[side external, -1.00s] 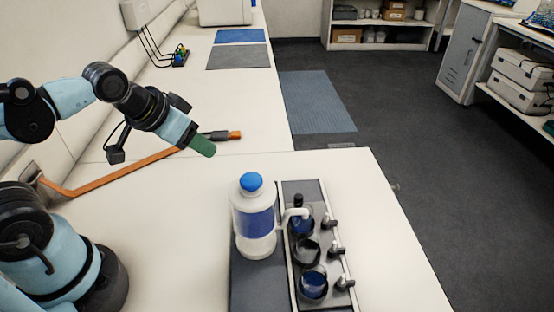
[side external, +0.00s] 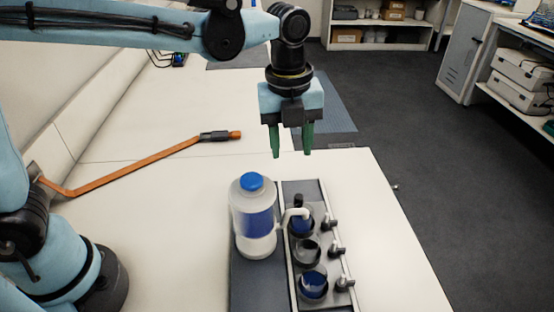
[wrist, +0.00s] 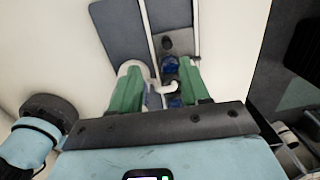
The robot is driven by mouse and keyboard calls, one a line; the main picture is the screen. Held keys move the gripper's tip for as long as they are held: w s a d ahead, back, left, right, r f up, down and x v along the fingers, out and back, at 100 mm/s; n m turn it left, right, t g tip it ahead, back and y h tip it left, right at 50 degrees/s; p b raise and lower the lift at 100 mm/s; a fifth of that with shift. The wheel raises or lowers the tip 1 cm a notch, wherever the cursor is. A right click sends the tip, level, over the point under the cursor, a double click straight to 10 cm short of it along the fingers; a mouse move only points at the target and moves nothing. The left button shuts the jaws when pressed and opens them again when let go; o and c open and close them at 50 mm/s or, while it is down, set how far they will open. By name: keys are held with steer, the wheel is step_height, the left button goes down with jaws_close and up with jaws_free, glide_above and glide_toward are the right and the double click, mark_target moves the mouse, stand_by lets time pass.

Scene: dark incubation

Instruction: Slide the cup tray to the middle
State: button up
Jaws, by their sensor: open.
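The cup tray (side external: 320,202) is a dark strip with pale rails on the right of a grey mat, near the front of the bench. It holds several dark cups in a row, two with blue inside, such as the front cup (side external: 313,285). A white bottle (side external: 254,222) with a blue cap and blue band stands left of the tray, its spout reaching over the back cup. My gripper (side external: 291,155) points down, open and empty, above and behind the tray's far end. In the wrist view, my green fingers (wrist: 158,92) partly hide the bottle and cups.
The grey mat (side external: 255,290) lies under the bottle. An orange bar with a dark grip (side external: 135,172) lies on the bench to the left. The bench's right edge drops to the floor (side external: 450,210). Bare white bench lies on both sides of the mat and tray.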

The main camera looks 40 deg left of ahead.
mark_target(299, 196)
steer(key=f+m, duration=0.1)
steer(key=f, duration=0.3)
steer(key=d+f+m, duration=0.1)
steer(key=f, duration=0.3)
steer(key=d+f+m, duration=0.1)
steer(key=f, duration=0.4)
steer(key=shift+w+g, duration=0.25)
steer(key=shift+g, duration=0.05)
steer(key=shift+r, duration=0.1)
jaws_close()
